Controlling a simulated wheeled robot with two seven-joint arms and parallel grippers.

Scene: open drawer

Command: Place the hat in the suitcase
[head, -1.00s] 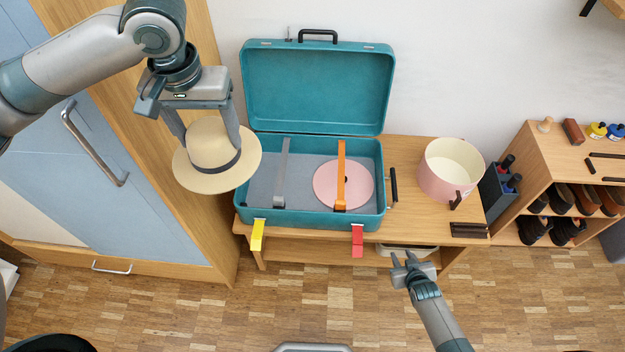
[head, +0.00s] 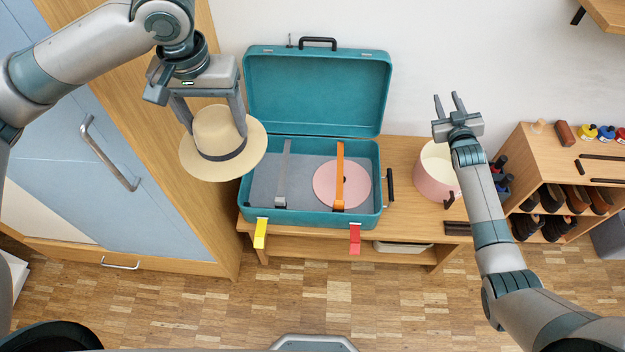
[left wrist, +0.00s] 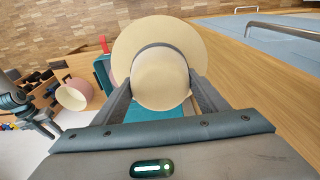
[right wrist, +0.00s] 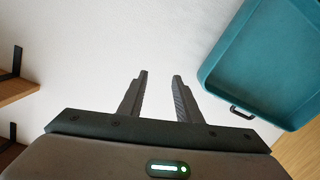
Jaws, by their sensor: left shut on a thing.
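The straw hat (head: 222,145) with a dark band is held by its crown in my left gripper (head: 211,118), in front of the cabinet and just left of the suitcase. The hat also fills the middle of the left wrist view (left wrist: 160,75), between the two fingers. The teal suitcase (head: 258,205) lies open on the bench with its lid (head: 318,95) up against the wall. Inside are a pink disc (head: 328,185), a grey strap (head: 283,175) and an orange strap (head: 339,178). My right gripper (head: 450,103) is open and empty, raised above the pink pot near the wall.
A pink pot (head: 433,180) stands on the bench (head: 405,215) right of the suitcase. A shelf with shoes (head: 535,180) is at the right, and a cabinet (head: 90,180) at the left. Yellow (head: 260,233) and red (head: 355,238) tabs hang at the suitcase front. The suitcase's left half is clear except for the strap.

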